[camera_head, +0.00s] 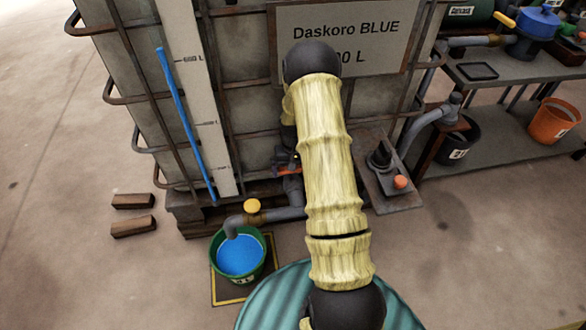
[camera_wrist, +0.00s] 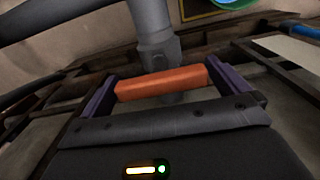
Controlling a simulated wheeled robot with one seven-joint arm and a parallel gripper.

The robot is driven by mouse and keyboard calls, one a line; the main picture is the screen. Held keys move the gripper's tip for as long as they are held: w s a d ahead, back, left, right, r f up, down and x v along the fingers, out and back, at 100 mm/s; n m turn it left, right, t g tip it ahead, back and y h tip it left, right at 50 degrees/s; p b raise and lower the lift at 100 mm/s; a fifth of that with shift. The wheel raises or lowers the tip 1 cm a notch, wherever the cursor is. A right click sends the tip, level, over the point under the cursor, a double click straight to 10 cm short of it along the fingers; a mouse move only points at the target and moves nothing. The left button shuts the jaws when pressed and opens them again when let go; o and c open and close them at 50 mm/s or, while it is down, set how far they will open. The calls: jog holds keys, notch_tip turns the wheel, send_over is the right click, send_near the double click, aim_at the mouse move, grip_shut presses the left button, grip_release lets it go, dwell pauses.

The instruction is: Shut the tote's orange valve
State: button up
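The tote (camera_head: 240,110) is a large grey caged tank with a "Daskoro BLUE" sign (camera_head: 345,35). Its orange valve handle (camera_head: 288,171) shows low at its front, partly hidden by my arm. In the wrist view the orange handle (camera_wrist: 161,83) lies crosswise between the two purple fingers of my gripper (camera_wrist: 160,72). The fingers are wide apart, with the handle's ends close to them; I cannot tell whether they touch. A grey outlet pipe (camera_wrist: 152,28) runs from the valve.
A green bucket (camera_head: 219,268) with blue liquid stands under the spout, below a yellow knob (camera_head: 252,205). A small stand (camera_head: 395,195) is to the right. A bench (camera_head: 515,70) and an orange bucket (camera_head: 552,122) are farther right. Floor at the left is mostly clear.

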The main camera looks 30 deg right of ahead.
jog(key=shift+r, duration=0.1)
notch_tip(320, 180, up, 17)
jog(key=p, duration=0.4)
jog(key=shift+p, duration=0.3)
jog(key=shift+r, duration=0.15)
jog(key=s+a+r+n+t, duration=0.1)
jog(key=s+a+r+n, duration=0.1)
jog(key=s+a+r, duration=0.55)
jog(key=s+a+r+n+t, duration=0.15)
jog(key=s+a+r, duration=0.25)
jog(key=s+a, duration=0.6)
jog(key=w+d+p+v, duration=0.1)
jog(key=w+p+v, duration=0.1)
jog(key=p+v, duration=1.1)
jog(key=w+d+r+p+v, duration=0.1)
jog(key=w+p+v, duration=0.1)
jog(key=p+v, duration=1.2)
jog(key=shift+w+p, duration=0.15)
jog(key=shift+p, duration=0.65)
jog(key=shift+r, duration=0.1)
